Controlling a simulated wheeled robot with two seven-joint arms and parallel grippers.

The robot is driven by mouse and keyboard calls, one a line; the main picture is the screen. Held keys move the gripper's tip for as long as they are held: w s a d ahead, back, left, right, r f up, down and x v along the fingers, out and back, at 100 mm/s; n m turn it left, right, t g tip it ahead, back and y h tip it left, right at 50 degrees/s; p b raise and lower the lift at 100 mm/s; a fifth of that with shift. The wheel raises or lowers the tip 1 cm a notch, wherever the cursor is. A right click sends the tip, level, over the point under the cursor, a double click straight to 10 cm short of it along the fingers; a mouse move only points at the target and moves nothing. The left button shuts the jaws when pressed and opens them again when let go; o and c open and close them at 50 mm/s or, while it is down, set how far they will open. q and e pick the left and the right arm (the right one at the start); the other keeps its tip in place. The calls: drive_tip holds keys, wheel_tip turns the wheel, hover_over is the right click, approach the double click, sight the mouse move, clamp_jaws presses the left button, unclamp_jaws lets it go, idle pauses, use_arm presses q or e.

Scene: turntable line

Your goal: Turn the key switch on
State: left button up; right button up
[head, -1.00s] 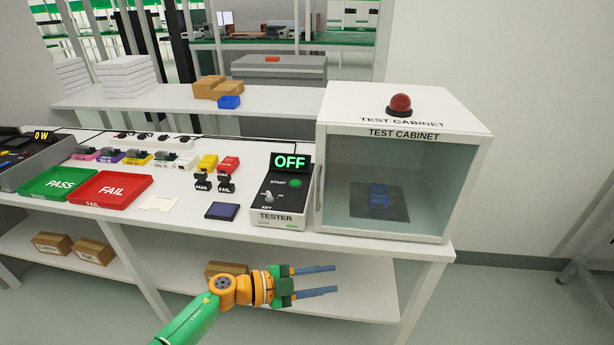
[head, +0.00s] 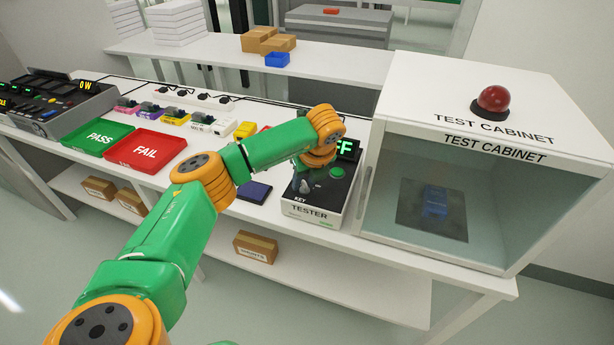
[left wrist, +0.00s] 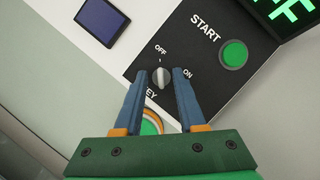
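The black-topped tester box (head: 312,208) stands on the bench, left of the test cabinet. Its key switch, a grey knob (left wrist: 160,77), sits between the OFF and ON marks in the left wrist view, its ridge lying towards the top of the picture. The display (left wrist: 286,14) shows green letters, partly cut off. My left gripper (head: 304,184) is over the tester. In the left wrist view its blue fingers (left wrist: 162,76) stand on either side of the knob, with a small gap at each side. My right gripper is not in view.
The green START button (left wrist: 235,54) is close to the knob. The test cabinet (head: 500,170) with a red dome lamp (head: 494,99) stands right of the tester. A dark blue pad (head: 254,191) lies at its left. Green PASS (head: 100,138) and red FAIL (head: 146,151) trays are further left.

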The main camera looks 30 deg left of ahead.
use_arm(q)
drive_tip(key=shift+d, duration=0.1)
clamp_jaws()
drive_tip(key=shift+f+m, duration=0.1)
drive_tip(key=shift+m, duration=0.2)
drive_tip(key=m+t+b, duration=0.1)
drive_tip(key=m+b, duration=0.1)
drive_tip(key=shift+s+f+m+h, duration=0.1)
drive_tip(key=shift+m+h, duration=0.3)
drive_tip(key=m, duration=0.1)
drive_tip(key=m+b, duration=0.1)
drive_tip(key=shift+a+m+t+h, duration=0.2)
drive_tip(key=shift+m+t+h, duration=0.2)
drive_tip(key=shift+m+h+b, duration=0.4)
drive_tip(key=shift+m+b, duration=0.05)
drive_tip(key=shift+m, duration=0.45)
drive_tip(key=m, duration=0.1)
drive_tip(key=m+h, duration=0.1)
drive_tip(key=m, duration=0.1)
drive_tip(key=shift+a+r+m+t, duration=0.15)
drive_tip(key=shift+r+m+t, duration=0.05)
drive_tip(key=shift+m+t, duration=0.1)
drive_tip(key=shift+m+h+p, duration=0.45)
drive_tip(key=shift+m+h, duration=0.25)
drive_tip(key=shift+m, duration=0.5)
drive_tip(key=shift+a+m+h+p, duration=0.1)
drive_tip(key=shift+m+h+p, duration=0.45)
drive_tip(key=shift+m, duration=0.95)
